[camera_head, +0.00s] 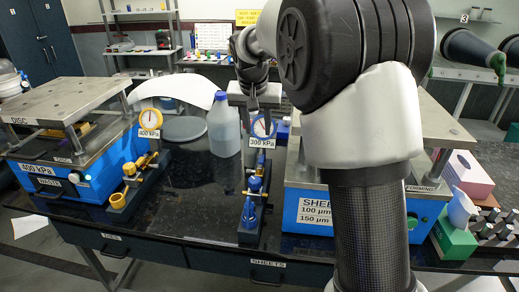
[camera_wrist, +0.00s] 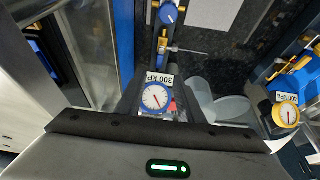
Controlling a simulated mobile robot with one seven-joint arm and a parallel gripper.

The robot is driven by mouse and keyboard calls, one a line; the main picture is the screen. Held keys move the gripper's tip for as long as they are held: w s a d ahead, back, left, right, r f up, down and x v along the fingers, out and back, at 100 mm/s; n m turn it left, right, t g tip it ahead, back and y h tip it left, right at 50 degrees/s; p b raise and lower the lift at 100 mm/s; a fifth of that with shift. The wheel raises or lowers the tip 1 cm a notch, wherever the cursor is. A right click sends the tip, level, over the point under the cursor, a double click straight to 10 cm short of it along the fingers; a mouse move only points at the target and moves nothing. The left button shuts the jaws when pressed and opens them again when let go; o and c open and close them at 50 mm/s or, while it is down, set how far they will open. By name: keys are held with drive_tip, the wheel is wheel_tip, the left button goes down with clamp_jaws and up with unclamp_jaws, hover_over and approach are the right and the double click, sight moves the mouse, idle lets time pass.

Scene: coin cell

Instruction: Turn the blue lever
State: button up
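The blue valve assembly (camera_head: 252,205) stands on the dark bench, left of the right-hand press. Its blue upper part (camera_head: 255,184) shows in the head view; I cannot tell exactly which piece is the lever. In the wrist view a blue knob (camera_wrist: 169,14) lies at the top, with a thin metal rod below it. The blue-rimmed 300 kPa gauge (camera_head: 263,127) stands behind the valve; it also shows in the wrist view (camera_wrist: 155,98). My gripper (camera_head: 257,112) points down near this gauge. Its dark fingers are apart, on either side of the gauge in the wrist view, with nothing visibly held.
A yellow valve (camera_head: 140,165) and a yellow 400 kPa gauge (camera_head: 150,120) stand to the left. A blue-lidded bottle (camera_head: 223,130) stands close to my gripper. Blue presses flank the bench middle: left (camera_head: 65,172), right (camera_head: 310,208). Dark benchtop (camera_head: 190,205) between the valves is clear.

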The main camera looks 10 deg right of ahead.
drive_tip(key=w, duration=0.1)
approach(261, 161)
drive_tip(key=x, duration=0.7)
drive_tip(key=shift+w+d+f+p, duration=0.1)
drive_tip(key=shift+w+f+p, duration=0.15)
drive_tip(key=shift+f+p, duration=0.05)
clamp_jaws()
